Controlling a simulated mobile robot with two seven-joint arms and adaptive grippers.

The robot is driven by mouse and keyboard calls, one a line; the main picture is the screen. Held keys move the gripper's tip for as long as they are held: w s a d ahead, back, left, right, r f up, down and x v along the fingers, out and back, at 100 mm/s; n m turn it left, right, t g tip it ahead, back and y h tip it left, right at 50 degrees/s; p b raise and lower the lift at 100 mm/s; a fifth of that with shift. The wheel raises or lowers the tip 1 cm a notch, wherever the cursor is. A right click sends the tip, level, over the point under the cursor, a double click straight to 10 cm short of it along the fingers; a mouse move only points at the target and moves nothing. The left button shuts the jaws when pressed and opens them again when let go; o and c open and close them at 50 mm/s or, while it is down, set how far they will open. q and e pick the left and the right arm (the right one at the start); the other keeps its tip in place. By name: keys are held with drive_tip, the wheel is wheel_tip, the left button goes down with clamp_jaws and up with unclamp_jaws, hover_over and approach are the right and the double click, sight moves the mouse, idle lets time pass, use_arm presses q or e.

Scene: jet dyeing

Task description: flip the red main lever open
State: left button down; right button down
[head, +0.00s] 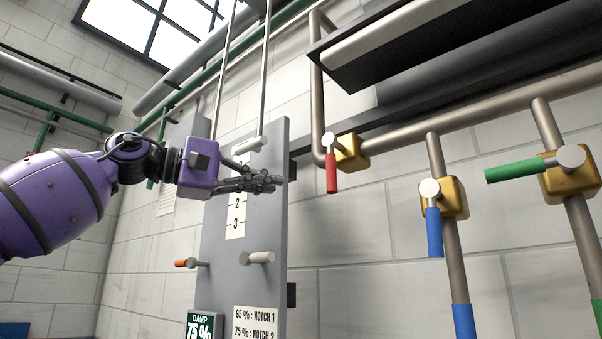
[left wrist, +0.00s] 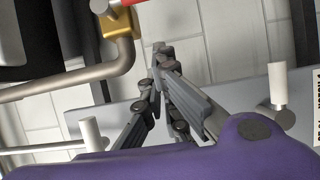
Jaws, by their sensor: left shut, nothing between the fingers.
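The red main lever (head: 331,174) hangs straight down from a pale pivot on a gold valve block (head: 352,153) in the middle of the head view. In the left wrist view only a bit of red (left wrist: 131,2) shows at the top edge, beside the gold block (left wrist: 119,22). My left gripper (head: 279,183) is shut and empty, in front of the grey board and to the left of the red lever, apart from it in the picture. Its closed fingertips also show in the left wrist view (left wrist: 160,50). My right gripper is not in view.
A grey board (head: 275,215) with pale pegs (head: 258,257) and a small orange-tipped handle (head: 186,263) stands behind my left gripper. Right of the red lever are a blue lever (head: 434,232) pointing down and a green lever (head: 513,170) pointing left. A dark duct (head: 400,50) overhangs.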

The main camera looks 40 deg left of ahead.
sight(331, 169)
use_arm(q)
drive_tip(key=w+d+p, duration=0.1)
drive_tip(key=w+d, duration=0.2)
drive_tip(key=d, duration=0.3)
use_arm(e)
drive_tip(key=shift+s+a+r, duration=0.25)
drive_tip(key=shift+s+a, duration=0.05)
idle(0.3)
use_arm(q)
drive_tip(key=shift+w+d+f, duration=0.1)
drive_tip(key=shift+w, duration=0.05)
